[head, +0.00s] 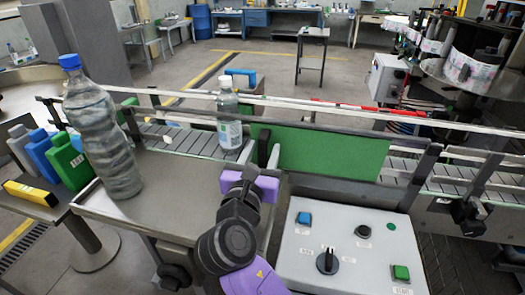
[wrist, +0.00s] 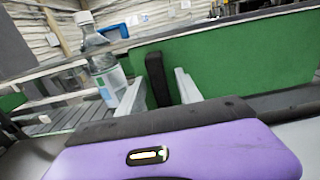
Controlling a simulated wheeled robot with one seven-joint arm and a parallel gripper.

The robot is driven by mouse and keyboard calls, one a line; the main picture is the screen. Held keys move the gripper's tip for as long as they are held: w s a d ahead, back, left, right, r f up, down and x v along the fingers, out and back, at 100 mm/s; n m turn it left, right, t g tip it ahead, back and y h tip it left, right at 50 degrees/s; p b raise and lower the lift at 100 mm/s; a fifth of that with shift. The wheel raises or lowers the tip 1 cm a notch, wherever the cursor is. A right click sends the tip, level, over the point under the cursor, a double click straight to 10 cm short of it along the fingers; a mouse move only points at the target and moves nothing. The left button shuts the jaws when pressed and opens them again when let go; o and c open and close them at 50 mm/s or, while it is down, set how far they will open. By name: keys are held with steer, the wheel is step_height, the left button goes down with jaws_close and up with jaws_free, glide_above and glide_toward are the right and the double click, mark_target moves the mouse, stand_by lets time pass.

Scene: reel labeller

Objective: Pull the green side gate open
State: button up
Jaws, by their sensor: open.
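The green side gate (head: 335,155) is a flat upright panel along the near side of the conveyor, and it fills much of the wrist view (wrist: 230,65). A black upright post (wrist: 157,80), seemingly its handle, stands at the panel's left end. My gripper (head: 261,156) is low in front of this end. In the wrist view its two pale fingers (wrist: 160,88) are apart, with the black post showing between them. I cannot tell whether either finger touches the post.
A clear labelled bottle (head: 229,125) stands on the conveyor (head: 185,140) left of the gate. A large blue-capped bottle (head: 103,130) leans on the near-left table (head: 165,195). A control box (head: 350,245) with knobs and buttons lies right of my arm.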

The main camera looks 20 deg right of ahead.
jaws_close()
stand_by(1.3)
